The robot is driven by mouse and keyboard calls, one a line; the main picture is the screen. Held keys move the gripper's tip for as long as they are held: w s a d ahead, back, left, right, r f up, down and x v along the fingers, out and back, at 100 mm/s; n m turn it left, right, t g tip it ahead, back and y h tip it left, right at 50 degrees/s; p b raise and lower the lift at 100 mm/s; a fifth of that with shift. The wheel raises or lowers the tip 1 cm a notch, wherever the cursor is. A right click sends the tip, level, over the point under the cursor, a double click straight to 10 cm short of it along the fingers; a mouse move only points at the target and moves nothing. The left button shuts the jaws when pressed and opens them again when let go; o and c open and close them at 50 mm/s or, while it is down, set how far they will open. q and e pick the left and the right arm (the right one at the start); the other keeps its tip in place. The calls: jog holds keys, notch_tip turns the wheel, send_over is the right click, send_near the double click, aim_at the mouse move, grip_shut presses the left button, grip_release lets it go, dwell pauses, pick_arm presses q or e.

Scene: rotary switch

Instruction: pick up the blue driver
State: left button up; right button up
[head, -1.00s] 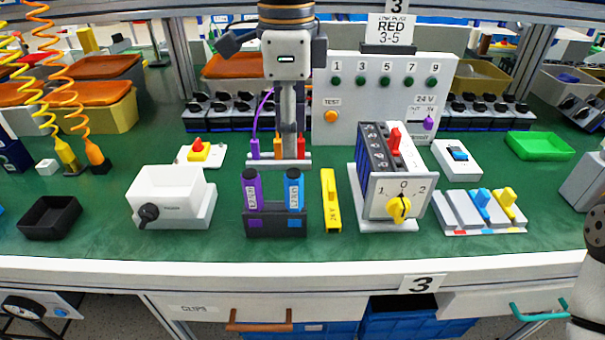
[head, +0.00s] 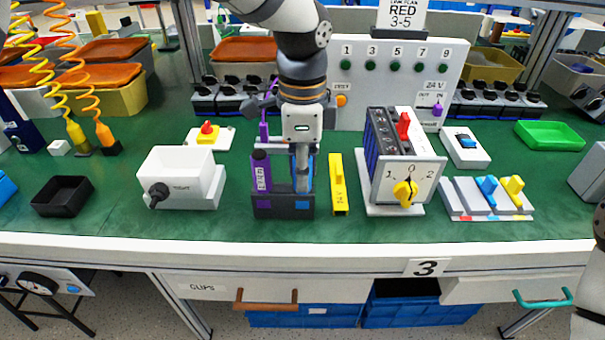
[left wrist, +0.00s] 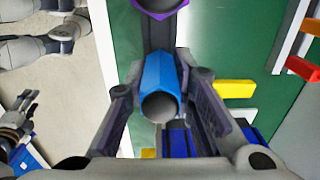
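The blue driver (left wrist: 157,75) stands upright in the right slot of a dark holder (head: 284,208); the left wrist view looks down on its round end. My left gripper (head: 303,178) is lowered over it, with one finger on each side of the handle. The fingers look open, with a narrow gap beside the driver. In the head view the gripper hides most of the blue handle. A purple driver (head: 261,172) stands in the left slot. Small dark claw-like parts at the left edge of the left wrist view may be my right gripper (left wrist: 18,118).
A white box (head: 180,180) stands to the left. Open green mat (head: 120,222) lies along the front.

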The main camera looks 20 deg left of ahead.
pick_arm(q)
grip_shut()
notch_tip(320, 180, up, 10)
grip_release()
grip_shut()
jog(key=shift+r+p, duration=0.4)
jog(key=shift+r, duration=1)
notch_tip(320, 180, up, 5)
jog(key=shift+f, duration=0.15)
pick_arm(e)
jog(key=shift+w+r+t, duration=0.4)
jog(key=shift+w+r, duration=0.45)
jog(key=shift+w, duration=0.05)
